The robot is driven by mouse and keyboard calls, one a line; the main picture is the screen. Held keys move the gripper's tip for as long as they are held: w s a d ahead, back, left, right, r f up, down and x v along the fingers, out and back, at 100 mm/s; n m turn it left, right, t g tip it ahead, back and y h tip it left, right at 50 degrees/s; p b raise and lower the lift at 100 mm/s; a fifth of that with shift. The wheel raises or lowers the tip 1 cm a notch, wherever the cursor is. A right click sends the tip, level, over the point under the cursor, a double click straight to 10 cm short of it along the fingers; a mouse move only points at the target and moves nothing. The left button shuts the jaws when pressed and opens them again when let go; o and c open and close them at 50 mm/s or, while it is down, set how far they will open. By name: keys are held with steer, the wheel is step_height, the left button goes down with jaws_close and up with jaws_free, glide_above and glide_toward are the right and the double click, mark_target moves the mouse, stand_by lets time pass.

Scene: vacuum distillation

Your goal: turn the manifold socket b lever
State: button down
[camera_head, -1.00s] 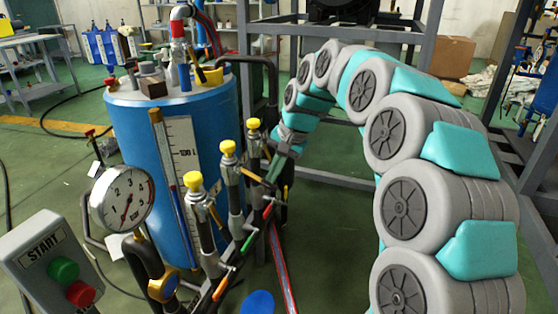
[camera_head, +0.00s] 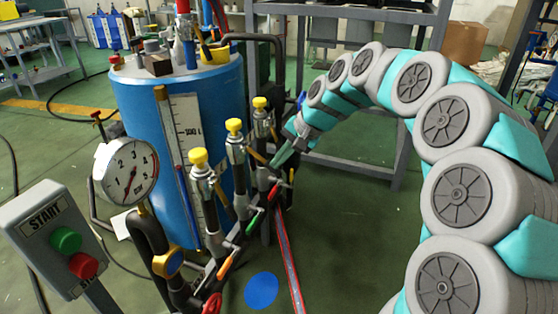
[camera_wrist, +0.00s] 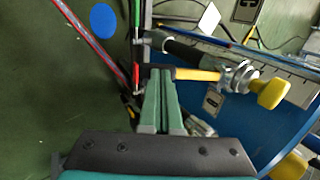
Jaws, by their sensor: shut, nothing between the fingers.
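The manifold (camera_head: 238,245) stands in front of the blue tank, with several upright sockets under yellow caps. Along it are an orange lever (camera_head: 225,267), a green lever (camera_head: 255,221) and a red lever (camera_head: 273,193); I cannot read which is socket b's. My gripper (camera_head: 274,168) is shut and empty, beside the far end of the manifold, above the red lever. In the wrist view its green fingers (camera_wrist: 162,78) lie together close to a yellow handle (camera_wrist: 197,75) and the red lever (camera_wrist: 136,76); contact cannot be told. The green lever (camera_wrist: 136,14) is further up.
A pressure gauge (camera_head: 127,170) and a START button box (camera_head: 55,240) are at the left. A grey metal frame (camera_head: 365,168) stands behind my arm. A blue disc (camera_head: 262,290) lies on the green floor.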

mark_target(276, 173)
steer(key=f+y+b, duration=0.2)
steer(key=f+t+b, duration=0.1)
steer(key=shift+a+y, duration=0.3)
steer(key=shift+y, duration=0.1)
steer(key=shift+w+a+f+t+y+b, duration=0.25)
steer(key=shift+f+y+b, duration=0.2)
steer(key=shift+y+b, duration=0.4)
steer(key=shift+a+f+t+y+b, duration=0.35)
steer(key=shift+a+y+b, duration=0.05)
steer(key=shift+y+b, duration=0.25)
steer(key=shift+w+a+f, duration=0.15)
steer(key=shift+a+f, duration=0.05)
steer(key=shift+f, duration=0.05)
steer(key=shift+a+f, duration=0.1)
